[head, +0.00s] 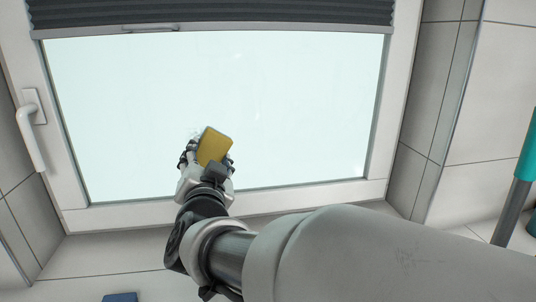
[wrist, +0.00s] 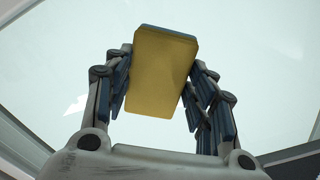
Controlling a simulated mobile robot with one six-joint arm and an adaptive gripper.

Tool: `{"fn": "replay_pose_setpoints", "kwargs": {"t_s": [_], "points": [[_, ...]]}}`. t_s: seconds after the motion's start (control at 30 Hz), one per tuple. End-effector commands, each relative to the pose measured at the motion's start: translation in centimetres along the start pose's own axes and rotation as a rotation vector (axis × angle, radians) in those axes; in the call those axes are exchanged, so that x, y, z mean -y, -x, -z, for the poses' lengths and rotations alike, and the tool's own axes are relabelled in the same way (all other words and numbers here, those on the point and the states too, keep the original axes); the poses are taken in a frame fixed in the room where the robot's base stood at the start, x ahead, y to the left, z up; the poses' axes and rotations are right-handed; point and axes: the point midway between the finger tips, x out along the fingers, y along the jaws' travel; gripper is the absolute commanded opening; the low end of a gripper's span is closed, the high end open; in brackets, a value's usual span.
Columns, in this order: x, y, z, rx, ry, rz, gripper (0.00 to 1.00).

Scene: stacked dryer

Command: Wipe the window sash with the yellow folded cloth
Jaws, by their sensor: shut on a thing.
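The yellow folded cloth (head: 214,146) is between the two fingers of my gripper (head: 207,160), which is shut on it. In the wrist view the cloth (wrist: 163,72) stands out past the fingertips of my gripper (wrist: 160,80), slightly tilted, with a dark blue edge at its top. The window sash (head: 75,218) has a white frame around a pale pane (head: 230,90). My gripper and the cloth are in front of the lower part of the pane, left of its middle. I cannot tell whether the cloth touches the glass.
A dark pleated blind (head: 210,12) covers the window's top. A white handle (head: 33,130) is on the left frame. Grey tiled walls flank the window. A teal and grey pole-like object (head: 522,165) stands at the right. A blue item (head: 120,297) is at the bottom edge.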

Motion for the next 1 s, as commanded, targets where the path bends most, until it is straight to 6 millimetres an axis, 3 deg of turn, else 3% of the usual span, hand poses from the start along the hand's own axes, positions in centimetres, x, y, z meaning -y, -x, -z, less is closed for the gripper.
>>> {"fn": "replay_pose_setpoints", "kwargs": {"t_s": [0.37,0.57,1.0], "points": [[2.5,0.1,-1.6,0.001,0.000,0.001,0.32],[2.8,-0.2,-1.0,-0.001,0.000,0.000,0.32],[0.1,0.0,0.6,-0.004,0.001,-0.001,0.32]]}}
